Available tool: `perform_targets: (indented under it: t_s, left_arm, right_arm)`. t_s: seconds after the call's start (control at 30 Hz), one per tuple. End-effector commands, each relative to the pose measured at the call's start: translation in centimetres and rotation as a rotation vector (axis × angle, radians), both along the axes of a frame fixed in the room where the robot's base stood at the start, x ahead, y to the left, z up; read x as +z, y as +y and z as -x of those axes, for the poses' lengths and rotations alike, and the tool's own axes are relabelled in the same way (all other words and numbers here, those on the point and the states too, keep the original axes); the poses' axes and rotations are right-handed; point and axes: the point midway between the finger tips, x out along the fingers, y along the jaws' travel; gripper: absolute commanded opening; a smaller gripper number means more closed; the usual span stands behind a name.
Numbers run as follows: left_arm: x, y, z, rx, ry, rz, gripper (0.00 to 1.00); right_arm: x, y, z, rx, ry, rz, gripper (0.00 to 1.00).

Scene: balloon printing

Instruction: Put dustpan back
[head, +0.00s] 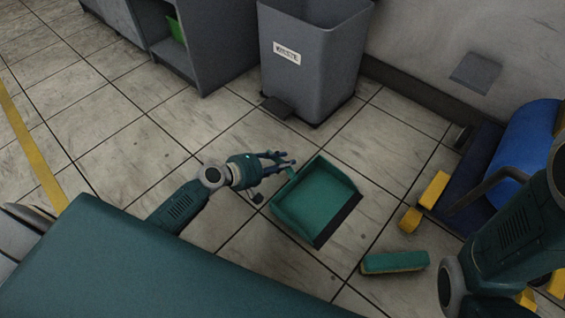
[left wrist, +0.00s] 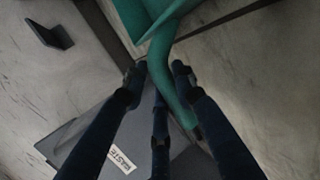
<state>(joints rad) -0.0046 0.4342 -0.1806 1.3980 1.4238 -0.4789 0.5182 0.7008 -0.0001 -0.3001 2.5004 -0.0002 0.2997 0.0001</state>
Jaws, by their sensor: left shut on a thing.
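The teal dustpan (head: 316,201) shows in the head view in front of the grey waste bin. My left gripper (head: 287,162) is at its far left edge, where the handle is. In the left wrist view, the dustpan's green handle (left wrist: 171,72) runs between the fingers of my left gripper (left wrist: 160,72), which is shut on it. I cannot tell for certain how far above the floor the dustpan is. My right arm shows at the right edge of the head view, but its gripper is not in view.
A grey waste bin (head: 312,62) with a foot pedal stands at the back. A teal brush (head: 394,262) lies on the tiles. A blue barrel (head: 524,152) on a yellow-wheeled base stands at the right. A grey cabinet (head: 209,47) stands at the back left. The left floor is clear.

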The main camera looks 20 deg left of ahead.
Motion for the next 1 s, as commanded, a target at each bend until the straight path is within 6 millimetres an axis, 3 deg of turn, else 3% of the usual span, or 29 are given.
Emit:
perform_targets:
  t_s: [0.03, 0.13, 0.47, 0.83, 0.9, 1.0]
  left_arm:
    - [-0.2, 0.0, 0.0, 0.0, 0.001, 0.0, 0.29]
    - [-0.1, 0.0, 0.0, 0.0, 0.001, 0.0, 0.46]
    - [0.3, 0.0, 0.0, 0.0, 0.0, 0.0, 0.46]
    - [3.5, 3.1, 5.3, 0.0, 0.004, -0.001, 0.46]
    - [4.1, 3.7, 6.4, 0.001, 0.004, 0.0, 0.46]
    - [4.8, 4.5, 7.6, 0.0, 0.002, 0.0, 0.46]
  right_arm:
    - [-0.2, 0.0, 0.0, 0.0, 0.0, 0.0, 0.0]
    - [-0.1, 0.0, 0.0, 0.0, 0.0, 0.0, 0.0]
    - [0.3, 0.0, 0.0, 0.0, -0.001, 0.001, 0.0]
    - [3.3, 0.0, 0.1, 0.001, -0.006, -0.001, 0.0]
    - [2.7, -0.1, -1.6, 0.001, 0.04, -0.003, 0.0]
    - [2.5, -0.1, -2.5, 0.002, 0.061, -0.004, 0.0]
